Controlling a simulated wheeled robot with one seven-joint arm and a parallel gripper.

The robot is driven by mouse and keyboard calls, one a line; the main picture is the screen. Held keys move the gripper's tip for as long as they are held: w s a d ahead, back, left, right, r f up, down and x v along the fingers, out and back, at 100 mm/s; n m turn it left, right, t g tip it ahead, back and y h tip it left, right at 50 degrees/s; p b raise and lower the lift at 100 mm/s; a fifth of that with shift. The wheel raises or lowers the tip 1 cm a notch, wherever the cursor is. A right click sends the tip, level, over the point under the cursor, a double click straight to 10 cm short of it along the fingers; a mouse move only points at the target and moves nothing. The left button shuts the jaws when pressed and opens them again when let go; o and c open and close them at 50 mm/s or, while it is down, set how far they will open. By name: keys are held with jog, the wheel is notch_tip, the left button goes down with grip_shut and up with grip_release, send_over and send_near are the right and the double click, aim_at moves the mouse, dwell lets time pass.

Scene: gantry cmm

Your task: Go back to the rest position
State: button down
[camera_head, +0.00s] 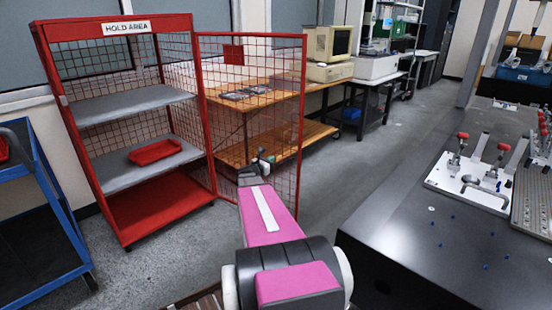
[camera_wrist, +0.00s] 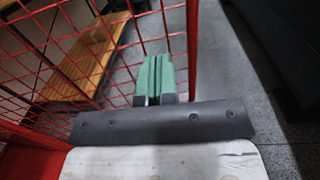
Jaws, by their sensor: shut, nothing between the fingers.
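My arm, with pink and dark links, reaches forward from the bottom middle of the head view. My gripper (camera_head: 262,158) is small there, in front of the open mesh door. In the wrist view my gripper (camera_wrist: 156,60) shows green fingers pressed together with nothing between them. The red mesh door (camera_head: 281,115) stands swung open to the right of the red hold-area cabinet (camera_head: 122,30). In the wrist view the mesh door (camera_wrist: 192,40) lies just beyond the fingers. I cannot tell whether they touch it.
A red tray (camera_head: 155,152) lies on the cabinet's middle shelf. A blue cart (camera_head: 45,200) stands at the left. A dark table (camera_head: 400,225) with fixtures (camera_head: 480,180) fills the right. A wooden bench (camera_head: 255,97) stands behind the door. Grey floor (camera_head: 345,165) is clear between door and table.

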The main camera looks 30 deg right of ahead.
jog(key=shift+v, duration=1.35)
jog(key=w+a+n+t+y, duration=0.6)
jog(key=a+n+t+y, duration=0.15)
jog(key=a+n, duration=0.55)
jog(key=a+f+n+y, duration=0.3)
jog(key=a+n+y, duration=0.6)
jog(key=a+n, duration=0.7)
jog(key=s+a+f+n+g+y, duration=0.3)
jog(key=s+a+f+n+g, duration=0.15)
jog(key=s+a+n, duration=0.5)
jog(key=s+f+n+g+h, duration=0.2)
jog(key=s+n+g, duration=0.6)
jog(key=s+n, duration=0.4)
jog(key=shift+s+d+g, duration=0.3)
jog(key=shift+s+d, duration=0.05)
jog(key=shift+s, duration=0.05)
